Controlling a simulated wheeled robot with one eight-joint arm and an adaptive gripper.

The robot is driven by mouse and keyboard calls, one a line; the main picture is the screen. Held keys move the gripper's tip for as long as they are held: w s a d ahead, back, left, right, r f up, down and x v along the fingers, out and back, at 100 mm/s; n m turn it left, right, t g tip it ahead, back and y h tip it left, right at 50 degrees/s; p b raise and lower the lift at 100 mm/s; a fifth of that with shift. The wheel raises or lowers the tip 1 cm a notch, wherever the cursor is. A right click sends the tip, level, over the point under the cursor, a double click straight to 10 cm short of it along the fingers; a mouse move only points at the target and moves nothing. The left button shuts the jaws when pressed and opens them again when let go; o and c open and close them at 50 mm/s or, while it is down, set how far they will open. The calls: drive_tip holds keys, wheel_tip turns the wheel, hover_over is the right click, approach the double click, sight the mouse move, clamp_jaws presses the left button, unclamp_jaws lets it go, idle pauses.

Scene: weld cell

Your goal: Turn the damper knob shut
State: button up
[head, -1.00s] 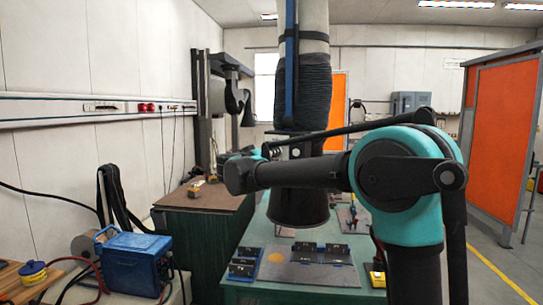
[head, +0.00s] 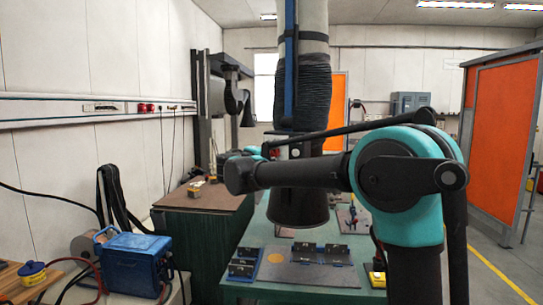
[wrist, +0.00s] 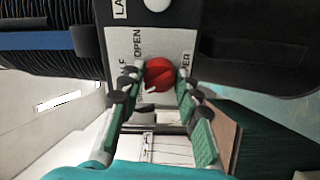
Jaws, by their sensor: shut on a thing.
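The damper knob (wrist: 159,74) is red and round, on a pale label plate (wrist: 125,45) in the wrist view. A small white mark shows at the knob's lower left edge. My gripper (wrist: 158,82) has its green-padded fingers on both sides of the knob and is shut on it. In the head view, the dark extraction hood (head: 298,208) hangs over the table, and my arm hides the knob and most of my gripper.
The green table (head: 245,290) below the hood carries a plate (head: 310,275) with dark blocks. A brown-topped bench (head: 215,197) stands left of it. A blue box-shaped machine (head: 132,262) is at the lower left. Orange screens (head: 497,135) stand at the right.

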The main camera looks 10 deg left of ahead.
drive_tip(key=shift+n, duration=1)
drive_tip(key=o, duration=1.2)
drive_tip(key=shift+c, duration=0.2)
drive_tip(key=v, duration=1.2)
